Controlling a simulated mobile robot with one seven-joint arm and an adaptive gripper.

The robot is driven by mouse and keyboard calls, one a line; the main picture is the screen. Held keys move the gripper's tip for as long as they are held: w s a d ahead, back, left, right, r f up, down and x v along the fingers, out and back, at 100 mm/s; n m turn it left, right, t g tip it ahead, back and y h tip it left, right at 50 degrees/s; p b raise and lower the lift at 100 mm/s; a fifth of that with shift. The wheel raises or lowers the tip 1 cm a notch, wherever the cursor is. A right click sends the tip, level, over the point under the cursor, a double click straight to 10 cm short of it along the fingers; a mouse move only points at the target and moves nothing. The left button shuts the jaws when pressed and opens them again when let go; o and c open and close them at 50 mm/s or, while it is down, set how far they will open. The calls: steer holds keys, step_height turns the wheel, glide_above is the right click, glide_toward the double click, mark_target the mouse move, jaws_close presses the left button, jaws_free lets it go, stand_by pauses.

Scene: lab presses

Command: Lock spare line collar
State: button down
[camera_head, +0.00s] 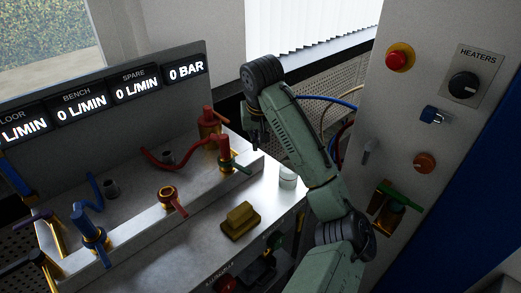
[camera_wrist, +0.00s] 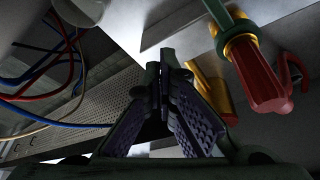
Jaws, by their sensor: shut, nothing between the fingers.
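The SPARE readout (camera_head: 136,86) on the back panel shows 0 L/MIN. On the metal bench, a red fitting with a green ring (camera_head: 225,157) stands by the end of a red hose (camera_head: 172,161); which part is the spare line collar, and whether it is locked, I cannot tell. In the wrist view a red fitting (camera_wrist: 262,82) with a green ring and brass neck hangs at upper right, with another brass part (camera_wrist: 212,92) beside it. My gripper (camera_head: 255,146) is just right of the green-ringed fitting, apart from it. Its fingers (camera_wrist: 165,62) are shut and empty.
A brass ring with a red lever (camera_head: 168,196), a blue fitting (camera_head: 91,232), a brass block (camera_head: 240,221) and a white cylinder (camera_head: 288,177) stand around the bench. A control cabinet (camera_head: 385,110) rises at right. Loose hoses (camera_wrist: 45,70) show at left in the wrist view.

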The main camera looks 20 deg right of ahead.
steer(key=r, duration=0.1)
steer(key=a+r, duration=0.1)
steer(key=r, duration=0.1)
steer(key=s+r, duration=0.1)
steer(key=r, duration=0.1)
steer(key=shift+a+r, duration=0.15)
steer(key=shift+a, duration=0.2)
